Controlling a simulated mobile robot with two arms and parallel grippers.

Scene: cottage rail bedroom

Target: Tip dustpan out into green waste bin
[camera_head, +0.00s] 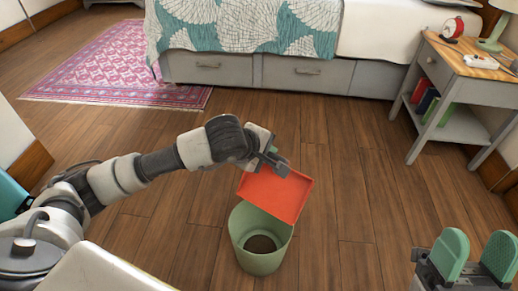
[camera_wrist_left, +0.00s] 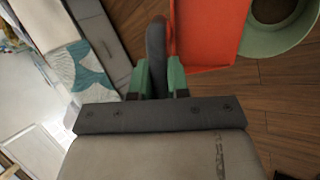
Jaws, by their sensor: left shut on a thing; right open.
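The red dustpan (camera_head: 276,194) is held tilted above the far rim of the green waste bin (camera_head: 258,262). My left gripper (camera_head: 276,165) is shut on the dustpan's dark handle, which shows between the green fingers in the left wrist view (camera_wrist_left: 157,75). The red pan also shows there (camera_wrist_left: 207,35), next to the bin's rim (camera_wrist_left: 262,47). The bin stands upright on the floor, with something dark brown in its bottom. No debris shows on the visible face of the pan. My right gripper (camera_head: 478,258) is open and empty at the lower right.
The wooden floor around the bin is clear. A bed with grey drawers (camera_head: 307,72) stands behind, with a pink rug (camera_head: 120,70) at the left. A nightstand (camera_head: 447,75) with a lamp, red clock and books on its shelf stands at the right.

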